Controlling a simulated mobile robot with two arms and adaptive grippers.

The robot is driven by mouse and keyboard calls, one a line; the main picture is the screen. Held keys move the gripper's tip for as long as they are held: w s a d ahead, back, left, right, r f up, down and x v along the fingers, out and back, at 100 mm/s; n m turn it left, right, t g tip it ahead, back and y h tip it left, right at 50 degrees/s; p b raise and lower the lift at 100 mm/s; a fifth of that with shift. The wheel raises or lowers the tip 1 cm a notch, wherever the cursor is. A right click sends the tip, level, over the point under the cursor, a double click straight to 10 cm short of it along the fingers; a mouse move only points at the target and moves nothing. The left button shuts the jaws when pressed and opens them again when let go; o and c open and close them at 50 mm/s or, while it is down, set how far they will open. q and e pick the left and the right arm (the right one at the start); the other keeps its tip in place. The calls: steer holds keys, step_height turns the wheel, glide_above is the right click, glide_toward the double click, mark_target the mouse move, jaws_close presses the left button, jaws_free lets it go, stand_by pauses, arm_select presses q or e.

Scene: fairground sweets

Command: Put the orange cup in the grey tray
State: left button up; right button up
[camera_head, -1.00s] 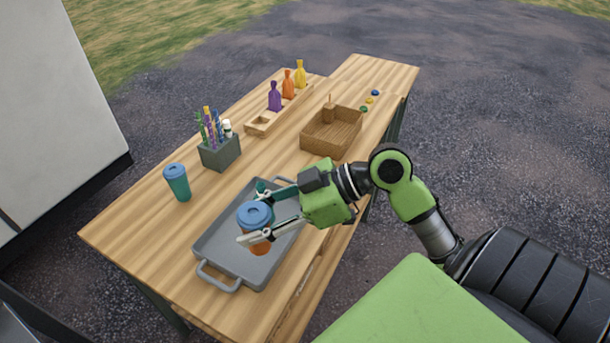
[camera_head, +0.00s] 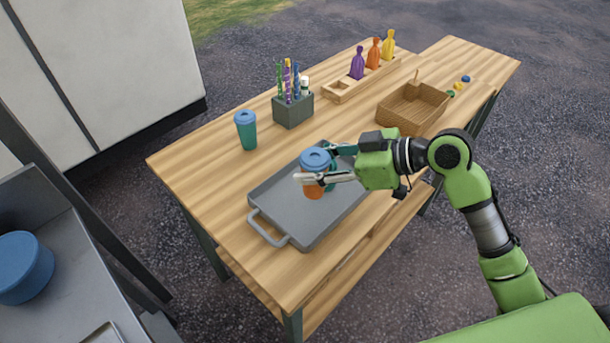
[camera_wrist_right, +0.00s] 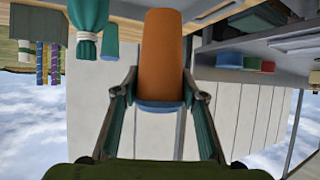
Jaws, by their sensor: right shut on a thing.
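The orange cup (camera_head: 313,191) with a blue lid is held by my right gripper (camera_head: 314,180) over the middle of the grey tray (camera_head: 270,207). The fingers are shut on the cup from either side, just under its lid. In the right wrist view the orange cup (camera_wrist_right: 162,55) shows upside down, as that whole picture does, with its lid between the fingers (camera_wrist_right: 160,105). I cannot tell whether the cup's base touches the tray floor. The tray lies on the wooden table and looks otherwise empty. My left gripper is not in view.
A teal cup (camera_head: 246,132) with a blue lid stands left of the tray on the table (camera_head: 200,170). A blue round container (camera_head: 22,268) is at far left.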

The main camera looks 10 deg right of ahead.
steer(key=w+f, duration=0.1)
steer(key=f, duration=0.1)
steer(key=w+a+f+p, duration=0.1)
steer(key=f, duration=0.1)
steer(key=w+f, duration=0.1)
steer(key=f, duration=0.2)
steer(key=shift+w+a+p, duration=0.15)
steer(key=shift+a+p, duration=0.1)
steer(key=shift+p, duration=0.1)
steer(key=shift+f, duration=0.3)
steer(key=shift+f, duration=0.25)
steer(key=o, duration=1.2)
steer(key=shift+o, duration=0.2)
steer(key=shift+r, duration=0.1)
